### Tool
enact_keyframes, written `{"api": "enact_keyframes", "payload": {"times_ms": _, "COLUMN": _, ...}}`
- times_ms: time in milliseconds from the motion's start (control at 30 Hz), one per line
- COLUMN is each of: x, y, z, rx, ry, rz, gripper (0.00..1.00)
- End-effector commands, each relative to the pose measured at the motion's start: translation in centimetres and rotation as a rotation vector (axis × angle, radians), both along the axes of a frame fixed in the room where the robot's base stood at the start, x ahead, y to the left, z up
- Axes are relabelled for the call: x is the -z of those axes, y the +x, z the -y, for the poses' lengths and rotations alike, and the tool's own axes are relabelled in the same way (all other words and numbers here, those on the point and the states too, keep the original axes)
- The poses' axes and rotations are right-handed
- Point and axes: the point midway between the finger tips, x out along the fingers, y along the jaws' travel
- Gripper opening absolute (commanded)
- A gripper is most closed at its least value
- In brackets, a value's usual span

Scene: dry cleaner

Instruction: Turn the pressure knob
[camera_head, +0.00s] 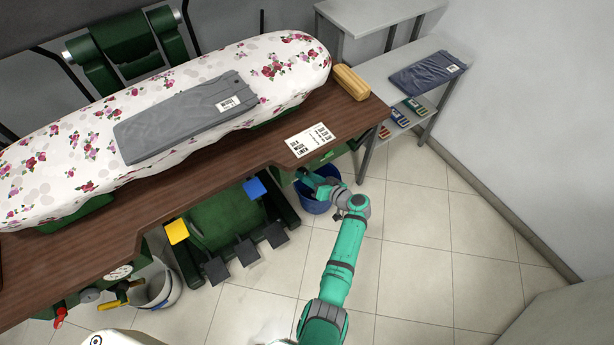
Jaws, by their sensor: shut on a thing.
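My gripper (303,179) is at the end of my teal arm, at the green machine housing (287,176) under the right end of the brown table. It is shut on a small part there, which fits the pressure knob. The fingers and the knob are too small and too covered by the wrist to make out clearly. A white round gauge (118,272) and a grey round knob (91,295) show at the lower left of the machine, far from my gripper.
A blue bucket (319,205) stands on the floor beneath my wrist. The brown table (255,155) edge overhangs close to the gripper. Pedals (246,251) and a grey bucket (166,291) are to the left. A grey shelf (378,150) stands right; the tiled floor there is clear.

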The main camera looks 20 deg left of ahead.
Motion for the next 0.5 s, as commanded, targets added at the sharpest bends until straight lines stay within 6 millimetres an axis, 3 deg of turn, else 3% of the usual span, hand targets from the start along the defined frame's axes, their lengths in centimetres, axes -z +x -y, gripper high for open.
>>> {"api": "enact_keyframes", "payload": {"times_ms": 300, "x": 0.02, "y": 0.08, "z": 0.18, "rx": 0.004, "ry": 0.0, "rz": -0.001, "gripper": 0.1}}
{"api": "enact_keyframes", "payload": {"times_ms": 333, "x": 0.02, "y": 0.08, "z": 0.18, "rx": 0.004, "ry": 0.0, "rz": -0.001, "gripper": 0.35}}
{"api": "enact_keyframes", "payload": {"times_ms": 400, "x": 0.02, "y": 0.07, "z": 0.17, "rx": 0.004, "ry": 0.0, "rz": -0.001, "gripper": 0.51}}
{"api": "enact_keyframes", "payload": {"times_ms": 500, "x": 0.03, "y": 0.04, "z": 0.11, "rx": 0.002, "ry": 0.0, "rz": 0.0, "gripper": 0.51}}
